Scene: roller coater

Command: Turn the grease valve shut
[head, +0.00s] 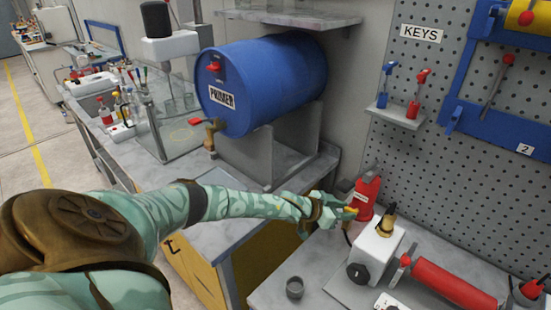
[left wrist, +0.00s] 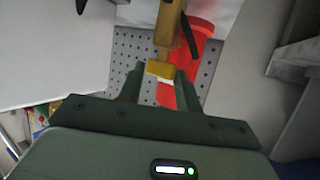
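A red canister with a pale label (head: 365,195) stands behind the white machine block (head: 372,250); its red body also shows in the left wrist view (left wrist: 200,40). A yellow brass valve piece (head: 350,210) is at its near left side. In the left wrist view the brass valve (left wrist: 167,40) has a dark lever (left wrist: 189,36) on its right. My left gripper (head: 332,207) is beside the valve. Its two green fingers (left wrist: 160,85) stand apart, with the valve's yellow end between or just beyond their tips; contact cannot be told. My right gripper is out of view.
A red roller (head: 450,284) and a small grey cup (head: 294,287) are on the front bench. A blue drum with a brass tap (head: 265,80) rests on a cradle behind my left arm. A pegboard with a key shelf (head: 395,117) stands at the right.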

